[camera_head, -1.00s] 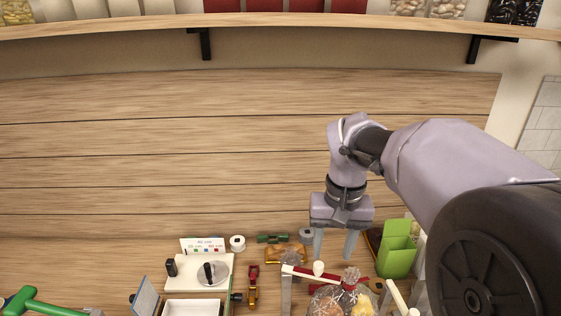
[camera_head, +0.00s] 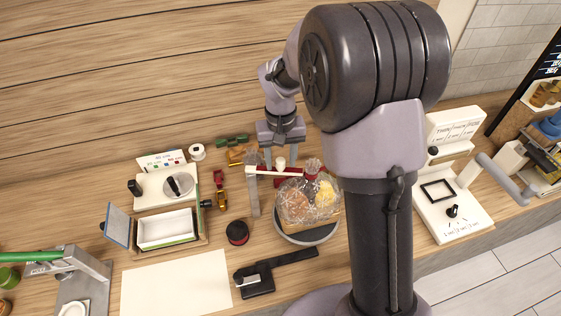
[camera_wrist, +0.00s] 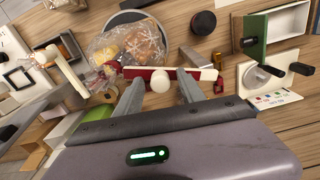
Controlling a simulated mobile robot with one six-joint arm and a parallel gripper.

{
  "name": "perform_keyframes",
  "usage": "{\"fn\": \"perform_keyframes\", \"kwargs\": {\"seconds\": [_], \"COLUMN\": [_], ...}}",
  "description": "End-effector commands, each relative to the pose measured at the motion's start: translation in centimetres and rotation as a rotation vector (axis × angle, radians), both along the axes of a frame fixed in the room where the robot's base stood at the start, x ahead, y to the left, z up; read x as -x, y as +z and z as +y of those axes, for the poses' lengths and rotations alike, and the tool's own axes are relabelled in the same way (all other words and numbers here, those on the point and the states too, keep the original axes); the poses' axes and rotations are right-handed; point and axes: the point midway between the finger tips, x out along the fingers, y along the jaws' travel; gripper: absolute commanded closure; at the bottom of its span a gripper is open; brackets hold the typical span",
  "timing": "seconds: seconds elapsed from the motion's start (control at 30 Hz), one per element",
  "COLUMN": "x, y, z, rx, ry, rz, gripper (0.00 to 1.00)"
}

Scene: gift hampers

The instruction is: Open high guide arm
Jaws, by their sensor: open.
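A white bar with a dark red facing, the likely guide arm (camera_head: 262,170), reaches across from the top of a grey post (camera_head: 253,195) and over the back of a wrapped hamper (camera_head: 296,203). A pale round knob (camera_head: 281,162) stands on the bar. My gripper (camera_head: 281,161) is open and points down at the knob from behind the hamper. In the wrist view, the knob (camera_wrist: 160,82) lies between the two spread fingers (camera_wrist: 160,92), with gaps on both sides. The bar (camera_wrist: 145,73) runs across both fingertips there. Whether a finger touches it, I cannot tell.
The clear-wrapped hamper sits on a round grey turntable (camera_head: 307,238). A white station with a dial (camera_head: 157,192) and an open tray (camera_head: 166,230) stand left. A black device (camera_head: 257,282) lies in front. My arm hides the area right of the hamper.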

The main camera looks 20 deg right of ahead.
Motion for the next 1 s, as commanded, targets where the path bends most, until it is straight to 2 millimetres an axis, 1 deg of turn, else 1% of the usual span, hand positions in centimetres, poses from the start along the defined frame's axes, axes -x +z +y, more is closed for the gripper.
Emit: {"fn": "perform_keyframes", "kwargs": {"seconds": [0.1,0.33,0.37,0.5,0.6,1.0], "x": [0.00,-0.01,-0.01,-0.02,-0.02,-0.03], "y": [-0.60,-0.63,-0.63,-0.61,-0.60,-0.58], "z": [0.00,0.00,0.00,0.00,0.00,0.00], "rx": [0.000,0.000,0.000,0.000,0.000,0.000], "ry": [0.000,0.000,0.000,0.000,0.000,0.000], "rz": [0.000,-0.001,-0.001,-0.001,-0.001,-0.001], "gripper": [0.54,0.54,0.56,0.83,1.00,1.00]}}
